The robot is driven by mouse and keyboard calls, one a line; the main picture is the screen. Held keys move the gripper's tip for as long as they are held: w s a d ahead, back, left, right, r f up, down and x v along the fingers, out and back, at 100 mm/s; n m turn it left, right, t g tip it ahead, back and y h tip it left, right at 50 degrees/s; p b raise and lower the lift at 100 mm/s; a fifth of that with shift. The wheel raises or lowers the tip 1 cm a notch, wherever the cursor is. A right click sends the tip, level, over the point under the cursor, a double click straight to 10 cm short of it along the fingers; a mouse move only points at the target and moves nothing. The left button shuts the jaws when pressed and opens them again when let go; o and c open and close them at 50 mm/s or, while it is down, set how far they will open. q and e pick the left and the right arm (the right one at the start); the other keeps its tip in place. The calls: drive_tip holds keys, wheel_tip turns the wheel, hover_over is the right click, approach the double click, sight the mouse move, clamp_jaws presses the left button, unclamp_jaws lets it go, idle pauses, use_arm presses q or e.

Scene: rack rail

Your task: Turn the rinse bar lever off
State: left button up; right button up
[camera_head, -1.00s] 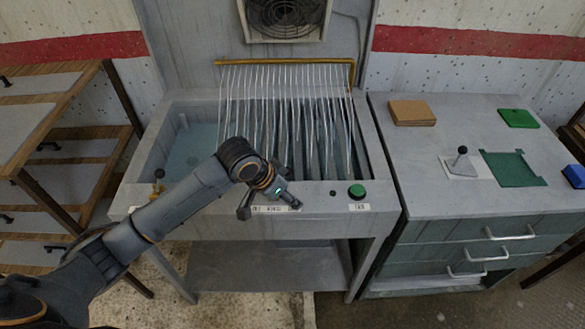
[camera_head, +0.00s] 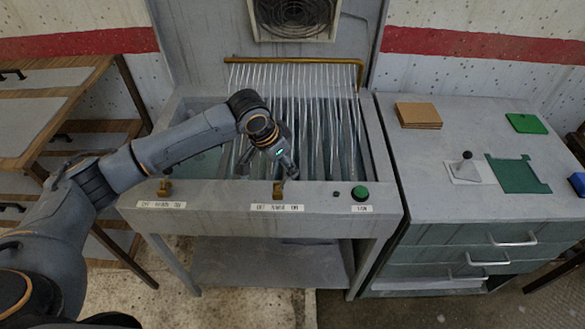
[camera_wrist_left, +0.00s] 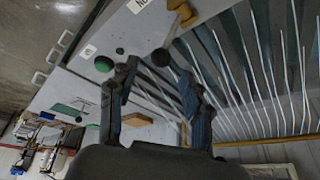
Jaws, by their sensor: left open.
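Two small brass levers sit on the front panel of the sink: a middle lever (camera_head: 277,189) above a label, and a left lever (camera_head: 164,187) above another label. The label print is too small to read surely. In the left wrist view a brass lever (camera_wrist_left: 182,14) shows at the top edge. My left gripper (camera_head: 287,170) is open and empty, just behind and above the middle lever, apart from it. Its two fingers also show in the wrist view (camera_wrist_left: 158,76). Thin water streams (camera_head: 300,110) hang from the brass rinse bar (camera_head: 300,60). My right gripper is not in view.
A green button (camera_head: 360,193) and a small dark knob (camera_head: 336,192) are right of the middle lever. The sink rim (camera_head: 376,140) surrounds the basin. A grey cabinet (camera_head: 455,205) with a joystick (camera_head: 466,166) stands right; a wooden shelf (camera_head: 50,120) stands left.

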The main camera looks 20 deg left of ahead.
sight(285, 181)
use_arm(q)
drive_tip(key=p+x, duration=0.1)
drive_tip(key=x, duration=0.5)
drive_tip(key=shift+f, duration=0.2)
drive_tip(key=shift+c, duration=0.2)
clamp_jaws()
